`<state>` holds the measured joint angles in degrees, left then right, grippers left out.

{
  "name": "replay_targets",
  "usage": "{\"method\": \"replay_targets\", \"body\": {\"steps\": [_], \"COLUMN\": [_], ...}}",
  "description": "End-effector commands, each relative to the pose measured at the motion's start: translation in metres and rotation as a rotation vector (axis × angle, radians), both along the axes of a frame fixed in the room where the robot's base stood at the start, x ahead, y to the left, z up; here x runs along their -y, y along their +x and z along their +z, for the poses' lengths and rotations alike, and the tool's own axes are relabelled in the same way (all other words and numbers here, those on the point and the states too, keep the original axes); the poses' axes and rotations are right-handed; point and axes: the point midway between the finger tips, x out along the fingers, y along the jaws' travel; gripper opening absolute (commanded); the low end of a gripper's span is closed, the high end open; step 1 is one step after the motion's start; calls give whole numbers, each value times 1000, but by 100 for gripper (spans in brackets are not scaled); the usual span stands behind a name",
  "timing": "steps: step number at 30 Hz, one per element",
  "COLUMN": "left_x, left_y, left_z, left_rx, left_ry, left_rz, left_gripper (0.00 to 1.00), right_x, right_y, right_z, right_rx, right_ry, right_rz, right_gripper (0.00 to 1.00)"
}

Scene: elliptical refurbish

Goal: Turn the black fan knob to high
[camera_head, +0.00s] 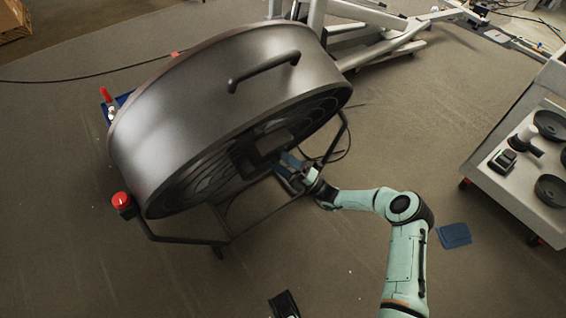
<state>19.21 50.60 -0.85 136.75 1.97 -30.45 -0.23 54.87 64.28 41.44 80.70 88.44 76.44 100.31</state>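A large black drum fan (215,95) stands on the floor, tilted on its tubular stand, with a black handle (262,72) on its top. Its open side with the grille and a dark motor box (272,142) faces the lower right. My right gripper (288,168) reaches up to the fan's lower right side, close to the motor box. Its fingers are small and dark here, and I cannot tell whether they are open or touch anything. I cannot make out the fan knob; it is hidden or too small. My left gripper does not show clearly.
A white cart (515,185) with black dishes and a tool (525,140) stands at the right. A blue item (454,235) lies on the floor. A white metal frame (370,30) is behind the fan. A red cap (121,200) sits on the stand's left. Floor below is mostly clear.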

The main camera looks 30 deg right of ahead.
Motion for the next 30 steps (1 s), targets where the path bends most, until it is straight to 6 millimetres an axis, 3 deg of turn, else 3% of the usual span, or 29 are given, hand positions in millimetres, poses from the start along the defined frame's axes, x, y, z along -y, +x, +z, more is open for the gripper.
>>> {"method": "replay_targets", "body": {"steps": [11, 24, 30], "left_x": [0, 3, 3], "left_y": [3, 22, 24], "left_z": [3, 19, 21], "left_rx": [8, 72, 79], "left_ry": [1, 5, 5], "left_rz": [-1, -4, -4], "left_gripper": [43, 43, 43], "right_x": [5, 49, 61], "right_y": [-6, -74, -94], "right_z": [-4, -46, -59], "right_rx": [-1, -1, -1], "right_ry": [-2, 0, 0], "right_rz": [-3, -4, -2], "right_gripper": [69, 69, 69]}}
